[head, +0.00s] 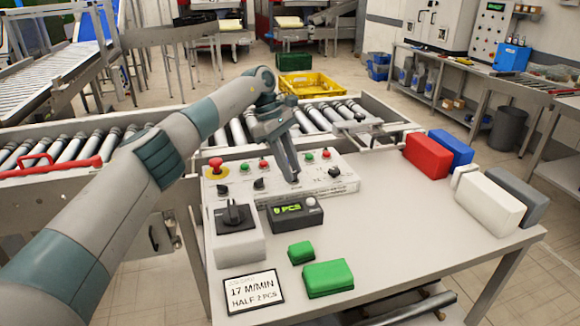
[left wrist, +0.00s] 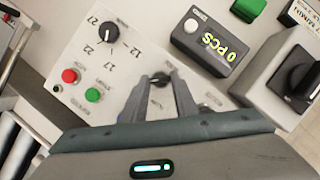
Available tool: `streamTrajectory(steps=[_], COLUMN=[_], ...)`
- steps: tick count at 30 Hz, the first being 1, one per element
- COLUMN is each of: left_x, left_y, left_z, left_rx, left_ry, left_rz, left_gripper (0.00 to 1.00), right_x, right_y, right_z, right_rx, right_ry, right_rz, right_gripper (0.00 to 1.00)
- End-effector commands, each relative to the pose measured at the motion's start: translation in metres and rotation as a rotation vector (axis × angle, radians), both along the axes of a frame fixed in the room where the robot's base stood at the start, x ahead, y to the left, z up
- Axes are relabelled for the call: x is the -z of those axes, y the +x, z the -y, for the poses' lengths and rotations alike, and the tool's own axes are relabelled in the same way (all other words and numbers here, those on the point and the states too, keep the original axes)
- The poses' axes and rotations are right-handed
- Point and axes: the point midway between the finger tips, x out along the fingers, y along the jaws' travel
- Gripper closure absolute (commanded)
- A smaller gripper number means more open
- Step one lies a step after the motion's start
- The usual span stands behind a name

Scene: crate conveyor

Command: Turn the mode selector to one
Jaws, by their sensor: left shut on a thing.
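The white control panel (head: 313,176) stands at the back of the grey table. My left gripper (head: 294,178) points down onto the middle of it. In the left wrist view the two fingertips of my left gripper (left wrist: 161,82) are shut on a small black selector knob (left wrist: 158,76), with a finger on each side. The label by this knob is partly hidden and too small to read surely, and the knob's pointing direction cannot be told. Another black knob (left wrist: 108,34), with numbers around it, sits to the left in the wrist view. My right gripper is not in view.
A red stop button (head: 215,164), coloured push buttons and another black knob (head: 259,184) share the panel. A counter display (head: 296,212), a grey switch box (head: 238,246), a sign (head: 253,291) and green blocks (head: 328,279) stand in front. Roller conveyor lies behind.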

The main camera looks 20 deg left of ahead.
Motion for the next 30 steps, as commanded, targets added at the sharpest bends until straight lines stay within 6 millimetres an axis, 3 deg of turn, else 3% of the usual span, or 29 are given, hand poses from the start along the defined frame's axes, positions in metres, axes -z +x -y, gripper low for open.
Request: streamTrajectory(steps=[9,10,12,23,30], left_x=[-0.001,-0.001,-0.001,-0.002,-0.018], left_y=[0.001,0.001,0.001,0.000,0.002], left_z=[0.000,0.000,-0.001,-0.001,-0.007], left_rx=[-0.002,-0.002,-0.001,0.000,-0.002], left_ry=[0.000,0.000,0.000,0.001,0.000], left_rz=[0.004,0.004,0.003,0.001,0.003], left_gripper=[0.96,0.66,0.55,0.55,0.55], right_x=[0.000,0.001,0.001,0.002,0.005], right_y=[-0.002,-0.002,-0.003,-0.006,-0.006], right_z=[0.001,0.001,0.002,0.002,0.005], right_rx=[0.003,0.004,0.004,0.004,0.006], right_ry=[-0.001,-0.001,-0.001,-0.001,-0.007], right_rz=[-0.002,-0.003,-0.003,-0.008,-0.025], right_gripper=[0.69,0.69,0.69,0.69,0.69])
